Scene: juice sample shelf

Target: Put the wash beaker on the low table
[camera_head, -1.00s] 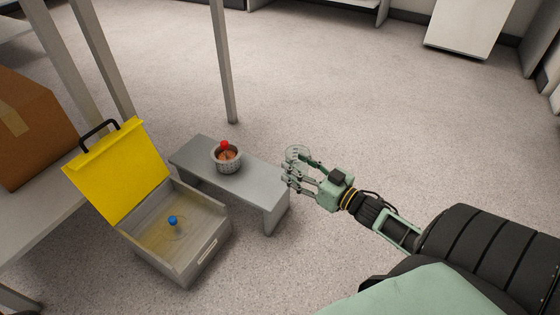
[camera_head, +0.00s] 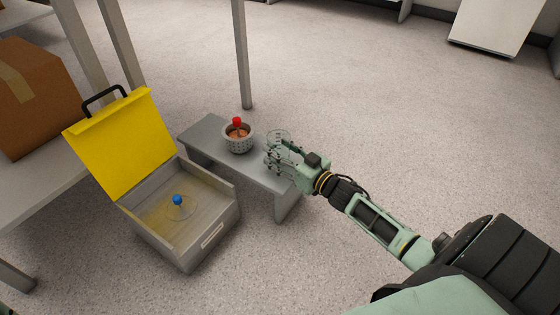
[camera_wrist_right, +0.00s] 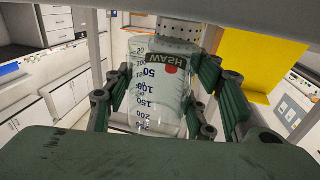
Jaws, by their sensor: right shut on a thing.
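The wash beaker (camera_wrist_right: 155,90) is clear, with blue volume marks, the word WASH and a red dot. My right gripper (camera_head: 278,152) is shut on it. In the right wrist view the fingers lie on both sides of the beaker. In the head view the beaker (camera_head: 278,138) is a faint clear outline at the fingers, over or beside the right part of the low table. I cannot tell whether it touches the top. The low table (camera_head: 205,130) is a grey bench with end legs. My left gripper is not in view.
A perforated grey cup (camera_head: 239,144) with a red-topped item stands on the low table, left of my right gripper. A grey box (camera_head: 205,235) with an open yellow lid (camera_head: 122,143) holds a blue-topped clear flask (camera_head: 178,203). A cardboard box (camera_head: 35,95) sits on the left table.

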